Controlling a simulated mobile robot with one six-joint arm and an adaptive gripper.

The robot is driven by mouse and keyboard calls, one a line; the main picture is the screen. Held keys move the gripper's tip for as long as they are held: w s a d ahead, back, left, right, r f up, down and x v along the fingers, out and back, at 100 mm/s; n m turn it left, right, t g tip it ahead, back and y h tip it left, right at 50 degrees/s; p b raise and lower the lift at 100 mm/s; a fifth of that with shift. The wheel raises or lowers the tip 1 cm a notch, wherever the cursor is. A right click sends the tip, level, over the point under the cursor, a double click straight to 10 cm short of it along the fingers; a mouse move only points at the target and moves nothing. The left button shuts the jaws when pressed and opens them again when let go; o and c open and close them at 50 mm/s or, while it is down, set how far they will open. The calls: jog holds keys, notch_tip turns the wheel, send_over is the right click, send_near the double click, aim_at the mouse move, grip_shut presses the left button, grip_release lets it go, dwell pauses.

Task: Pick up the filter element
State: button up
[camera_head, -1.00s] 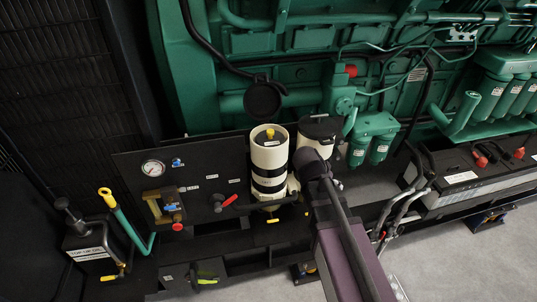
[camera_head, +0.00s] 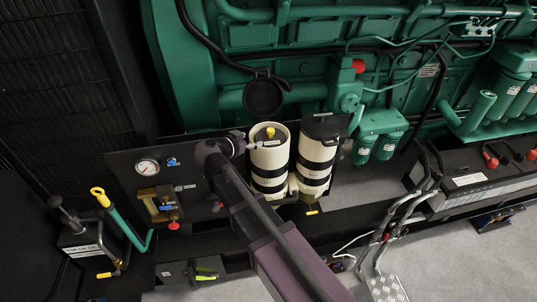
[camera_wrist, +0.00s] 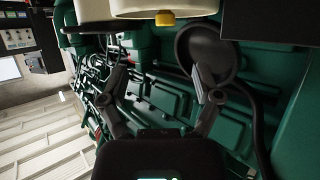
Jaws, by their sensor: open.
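The left cream canister (camera_head: 268,175) with black bands stands open-topped in the head view. A yellow knob (camera_head: 270,132) shows in its mouth; it also shows in the wrist view (camera_wrist: 165,18). The knob appears to top the filter element, whose body is hidden inside. The canister's round black lid (camera_head: 263,98) stands raised behind it; the wrist view shows the lid (camera_wrist: 212,52) beside one finger. My gripper (camera_head: 248,142) is at the left of the canister's rim. In the wrist view my gripper (camera_wrist: 160,72) has its fingers spread, with nothing between them.
A second cream canister (camera_head: 315,165) with its black lid closed stands close on the right. The green engine (camera_head: 310,75) rises behind. A black panel with a gauge (camera_head: 147,167) and valves lies left.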

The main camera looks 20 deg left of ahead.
aim_at(269, 131)
jog(key=shift+a+r, duration=0.15)
jog(key=shift+a, duration=0.2)
jog(key=shift+s, duration=0.1)
jog(key=shift+a, duration=0.1)
jog(key=b+x, duration=0.3)
jog(key=x, duration=0.4)
jog(key=shift+w+f, duration=0.25)
jog(key=shift+w, duration=0.1)
jog(key=shift+w+f, duration=0.1)
jog(key=shift+w, duration=0.3)
jog(key=shift+w, duration=0.1)
jog(key=shift+b+x, duration=1.1)
jog(key=shift+x, duration=1.5)
